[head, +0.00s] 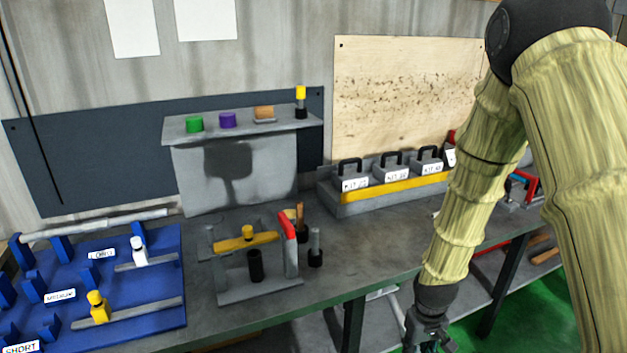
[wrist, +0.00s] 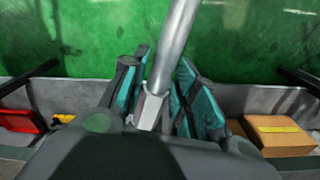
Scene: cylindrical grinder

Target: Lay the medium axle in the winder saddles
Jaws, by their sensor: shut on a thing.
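My gripper (head: 430,335) hangs low at the bottom edge of the head view, in front of the bench. In the wrist view my gripper (wrist: 160,98) is shut on a plain grey metal rod, apparently the medium axle (wrist: 174,45). The rod runs up and out of the picture, with green floor behind it; its far end is not seen. I cannot tell which fixture is the winder.
A silver rod (head: 95,225) lies along the rack's back. A grey stand (head: 262,290) with a yellow bar and red lever is mid-bench. Labelled kit boxes (head: 390,182) stand behind. The wrist view shows a cardboard box (wrist: 278,137) and red tray (wrist: 20,121) on a grey shelf.

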